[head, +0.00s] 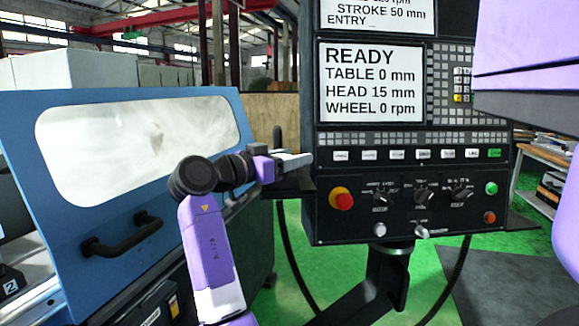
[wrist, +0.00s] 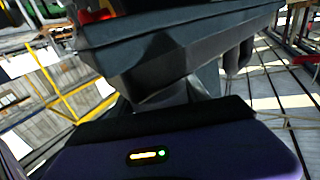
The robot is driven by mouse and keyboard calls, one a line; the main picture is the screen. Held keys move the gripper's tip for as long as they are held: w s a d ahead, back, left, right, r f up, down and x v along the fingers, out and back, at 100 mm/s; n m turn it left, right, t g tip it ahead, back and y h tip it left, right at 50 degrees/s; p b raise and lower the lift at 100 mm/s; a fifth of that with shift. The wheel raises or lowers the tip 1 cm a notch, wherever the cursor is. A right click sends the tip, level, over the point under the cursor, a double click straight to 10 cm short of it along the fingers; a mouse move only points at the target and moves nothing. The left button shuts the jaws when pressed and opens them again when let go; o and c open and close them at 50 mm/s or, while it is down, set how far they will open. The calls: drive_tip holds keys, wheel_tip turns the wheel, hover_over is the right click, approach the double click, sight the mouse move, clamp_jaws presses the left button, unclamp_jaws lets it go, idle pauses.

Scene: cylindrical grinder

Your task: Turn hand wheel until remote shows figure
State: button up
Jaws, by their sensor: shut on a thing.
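The control panel (head: 312,200) stands right of centre in the head view. Its lower screen (head: 371,83) reads READY, TABLE 0 mm, HEAD 15 mm, WHEEL 0 rpm. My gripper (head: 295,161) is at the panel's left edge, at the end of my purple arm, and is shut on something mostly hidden. A dark upright piece (head: 277,138) stands right by it; it may be part of the hand wheel, but I cannot tell. No full wheel rim shows. The wrist view shows a dark angular housing (wrist: 150,60) close ahead; the fingertips do not show there.
The blue machine door (head: 75,215) with a window and black handle (head: 122,236) fills the left. The panel carries a red stop button (head: 341,199) and several knobs. Its stand (head: 388,280) and cables are below. Green floor is open around the stand.

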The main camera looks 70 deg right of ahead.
drive_tip(key=shift+s+f+m+g+y, duration=0.1)
drive_tip(key=shift+s+m+g+y, duration=0.1)
drive_tip(key=shift+m+g+y, duration=0.4)
drive_tip(key=o, duration=1.4)
drive_tip(key=shift+c, duration=0.2)
drive_tip(key=b+v, duration=0.1)
drive_tip(key=v, duration=0.6)
drive_tip(key=shift+w+a+f+b, duration=0.15)
drive_tip(key=shift+w+a+b, duration=0.1)
drive_tip(key=shift+a+b, duration=0.05)
